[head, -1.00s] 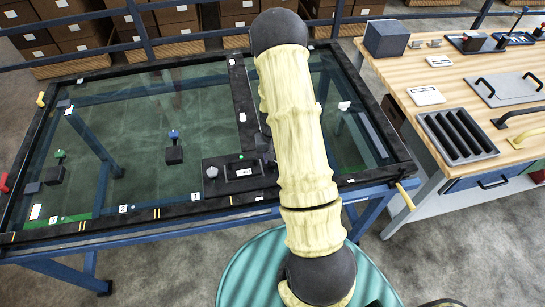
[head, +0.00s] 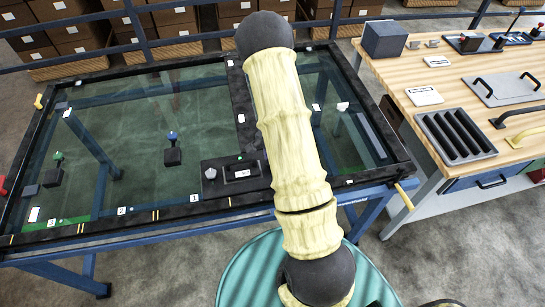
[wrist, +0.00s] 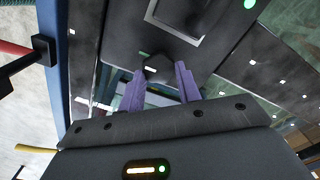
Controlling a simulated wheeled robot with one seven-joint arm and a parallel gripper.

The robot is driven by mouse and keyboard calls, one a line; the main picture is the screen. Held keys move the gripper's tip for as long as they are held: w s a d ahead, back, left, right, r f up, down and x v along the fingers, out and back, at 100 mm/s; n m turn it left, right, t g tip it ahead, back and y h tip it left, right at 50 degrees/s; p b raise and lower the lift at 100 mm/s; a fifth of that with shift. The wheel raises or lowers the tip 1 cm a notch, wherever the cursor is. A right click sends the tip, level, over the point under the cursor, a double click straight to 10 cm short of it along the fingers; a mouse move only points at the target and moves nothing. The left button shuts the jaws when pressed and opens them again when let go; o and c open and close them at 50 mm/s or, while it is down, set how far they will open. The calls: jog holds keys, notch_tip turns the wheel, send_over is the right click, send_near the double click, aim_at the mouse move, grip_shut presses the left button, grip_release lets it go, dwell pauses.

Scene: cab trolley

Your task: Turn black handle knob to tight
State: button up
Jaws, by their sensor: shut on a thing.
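In the wrist view, my gripper (wrist: 161,72) has its two purple fingers shut on a small dark knob (wrist: 154,65), which I take to be the black handle knob. The knob sits at the edge of a black panel (wrist: 205,48) with a framed rectangle. In the head view this panel (head: 222,188) lies on the near part of the glass-topped trolley (head: 120,215). My arm hides the gripper and the held knob there. I cannot tell how tight the knob is.
A grey knob (head: 210,173) stands at the panel's left end. A blue-topped black post (head: 172,152) stands on the glass farther left. A wooden bench (head: 455,75) with a ribbed tray (head: 456,137) is at the right. A red handle (wrist: 14,48) shows in the wrist view.

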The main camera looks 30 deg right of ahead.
jog(key=shift+w+m, duration=0.1)
jog(key=shift+m, duration=0.2)
jog(key=o, duration=1)
notch_tip(320, 180, up, 17)
jog(key=shift+r, duration=0.2)
dwell(0.4)
